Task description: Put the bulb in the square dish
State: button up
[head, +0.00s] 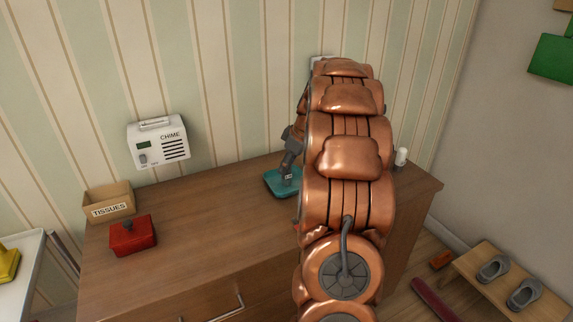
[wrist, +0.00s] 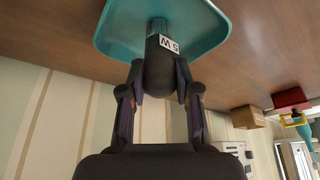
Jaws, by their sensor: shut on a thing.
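The square dish (head: 272,181) is teal with rounded corners and lies on the wooden cabinet top, left of my arm. In the wrist view its teal floor and rim (wrist: 205,28) fill the top. My gripper (wrist: 158,92) is shut on the bulb (wrist: 158,62), a dark grey piece with a small white label that seems to read "5 W" upside down. The bulb's far end points down inside the dish's outline. I cannot tell whether it touches the dish floor. In the head view my gripper (head: 290,160) is just over the dish, partly hidden by my arm.
A red lidded box (head: 133,236) and a tissues box (head: 109,203) stand at the cabinet's left. A chime unit (head: 158,143) hangs on the striped wall. A small white item (head: 401,157) stands at the right end. The cabinet top between red box and dish is clear.

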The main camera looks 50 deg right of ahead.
jog(key=o, duration=1)
jog(key=shift+f, duration=0.1)
jog(key=v, duration=1.2)
jog(key=shift+b, duration=0.3)
jog(key=s+a+f+m+g+y, duration=0.1)
jog(key=s+a+f+g, duration=0.1)
jog(key=a, duration=1.1)
jog(key=s+a+f+g, duration=0.1)
jog(key=s+a, duration=0.1)
jog(key=a, duration=1.1)
jog(key=s+a+f+m+g, duration=0.1)
jog(key=s+a+f, duration=0.2)
jog(key=s, duration=0.4)
jog(key=s+a+f+m+g+h, duration=0.1)
jog(key=s+a+f, duration=0.2)
jog(key=s+a, duration=0.2)
jog(key=s+a+f+g+h, duration=0.1)
jog(key=s+a+f, duration=0.2)
jog(key=s, duration=0.8)
jog(key=shift+a+m+g, duration=0.3)
jog(key=shift+a+m, duration=0.1)
jog(key=shift+a, duration=0.65)
